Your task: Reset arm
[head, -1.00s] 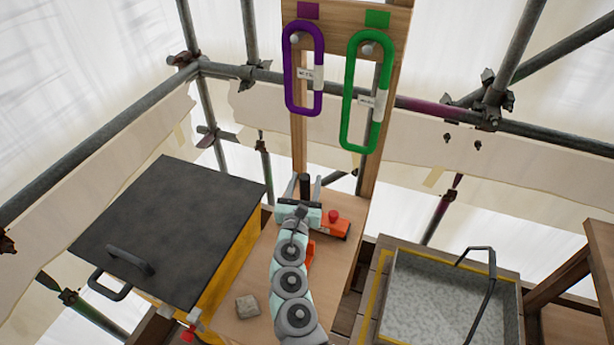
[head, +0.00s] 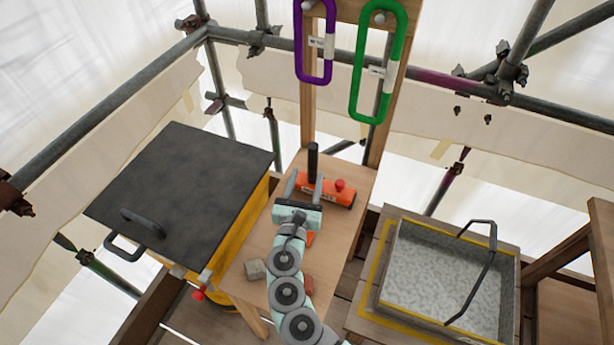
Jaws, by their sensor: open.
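My gripper (head: 304,188) is open above the wooden bench, with its two grey fingers apart and pointing away from me. An orange tool with a red knob (head: 338,192) lies on the bench just beyond and to the right of the fingers. A short dark upright post (head: 313,160) stands behind it.
A yellow box with a black lid (head: 180,190) stands left. A grey tray with a handle (head: 450,280) is at right. Purple (head: 299,45) and green (head: 360,75) loops hang on a wooden frame behind. Scaffold tubes surround everything.

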